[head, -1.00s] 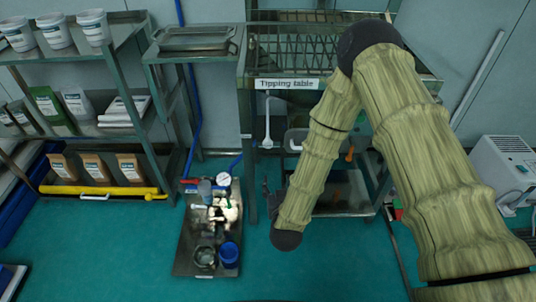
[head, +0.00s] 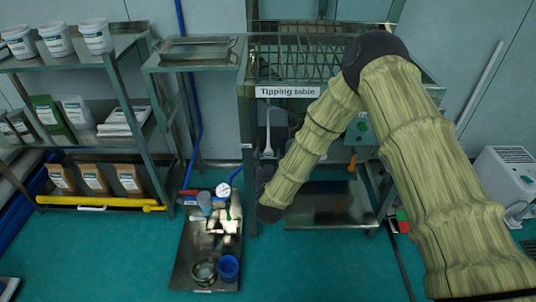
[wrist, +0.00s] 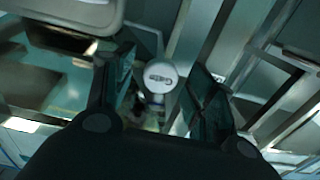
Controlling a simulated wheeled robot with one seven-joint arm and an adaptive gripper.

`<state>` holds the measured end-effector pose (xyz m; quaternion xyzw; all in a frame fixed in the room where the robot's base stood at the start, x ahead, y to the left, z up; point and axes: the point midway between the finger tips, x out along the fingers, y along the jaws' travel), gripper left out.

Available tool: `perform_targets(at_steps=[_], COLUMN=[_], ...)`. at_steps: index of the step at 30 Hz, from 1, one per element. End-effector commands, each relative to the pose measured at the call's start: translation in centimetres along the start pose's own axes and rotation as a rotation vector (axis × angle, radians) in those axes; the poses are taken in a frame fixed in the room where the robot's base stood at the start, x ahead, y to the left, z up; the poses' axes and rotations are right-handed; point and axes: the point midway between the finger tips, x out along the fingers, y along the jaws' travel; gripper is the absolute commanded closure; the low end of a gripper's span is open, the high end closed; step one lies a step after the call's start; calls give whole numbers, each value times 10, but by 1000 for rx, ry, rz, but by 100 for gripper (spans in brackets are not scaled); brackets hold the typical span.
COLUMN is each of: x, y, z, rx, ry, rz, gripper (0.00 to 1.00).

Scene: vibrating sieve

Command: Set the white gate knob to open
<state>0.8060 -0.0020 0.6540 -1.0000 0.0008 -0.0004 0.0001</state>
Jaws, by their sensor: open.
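In the wrist view a round white knob-like disc (wrist: 161,78) with a small grey mark on its face lies between and beyond the two dark fingers of my gripper (wrist: 160,70). The fingers are spread and hold nothing. I cannot tell how far off the disc is, or which setting its mark shows. In the head view the dark end of my arm, with my gripper (head: 264,178), is low at the front left leg of the tipping table (head: 248,125). The fingers are not clear there. A white rod-like piece (head: 268,150) with a rounded lower end hangs just above.
A floor-level metal tray (head: 187,262) holds a blue cup (head: 228,267), a gauge (head: 236,173) and other small items. A yellow bar (head: 100,201) runs along the shelf foot at left. A lower metal shelf (head: 335,210) lies right of my gripper. Green floor is free in front.

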Motion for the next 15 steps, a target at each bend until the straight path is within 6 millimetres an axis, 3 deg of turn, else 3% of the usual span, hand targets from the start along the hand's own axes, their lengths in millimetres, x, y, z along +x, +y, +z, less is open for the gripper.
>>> perform_targets(at_steps=[6,15], x=[16,18], y=[0,0], z=[0,0], rx=[1,0], ry=[0,-1], rz=[0,-1], gripper=[45,45])
